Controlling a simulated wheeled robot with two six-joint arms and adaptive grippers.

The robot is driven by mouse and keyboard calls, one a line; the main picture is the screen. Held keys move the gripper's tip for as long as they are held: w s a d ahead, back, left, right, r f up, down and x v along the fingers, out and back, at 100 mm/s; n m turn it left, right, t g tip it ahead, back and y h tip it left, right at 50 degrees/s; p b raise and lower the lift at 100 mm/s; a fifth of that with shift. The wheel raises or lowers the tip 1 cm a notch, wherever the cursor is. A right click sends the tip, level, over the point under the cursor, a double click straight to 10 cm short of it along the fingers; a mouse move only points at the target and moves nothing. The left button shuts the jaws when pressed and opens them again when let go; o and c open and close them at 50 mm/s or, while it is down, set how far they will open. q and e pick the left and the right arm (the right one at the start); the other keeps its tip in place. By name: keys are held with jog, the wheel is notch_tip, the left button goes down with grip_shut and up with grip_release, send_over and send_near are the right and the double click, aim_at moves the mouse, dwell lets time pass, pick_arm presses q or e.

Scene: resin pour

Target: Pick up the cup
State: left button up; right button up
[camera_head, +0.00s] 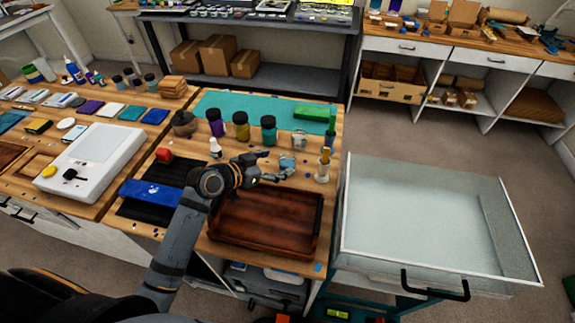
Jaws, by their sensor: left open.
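A small blue-grey cup (287,163) stands on the wooden workbench, right of the middle. My left gripper (272,166) reaches in from the left, with its fingers apart and pointing right at the cup. The cup is just in front of the fingertips. I cannot tell whether they touch it. My right gripper is not in view.
A metal jug (299,139) stands behind the cup, and a container of brushes (322,172) to its right. Several jars (240,126) line the back. A brown wooden tray (265,222) lies in front. A large pale bin (430,222) stands to the right.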

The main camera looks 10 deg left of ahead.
aim_at(293, 158)
pick_arm(q)
jog(key=x, duration=0.5)
jog(key=shift+w+d+f+p, duration=0.15)
jog(key=shift+w+d+p, duration=0.1)
jog(key=shift+p, duration=0.1)
jog(key=shift+s+a, duration=0.1)
jog(key=shift+c, duration=0.5)
jog(key=c, duration=1.2)
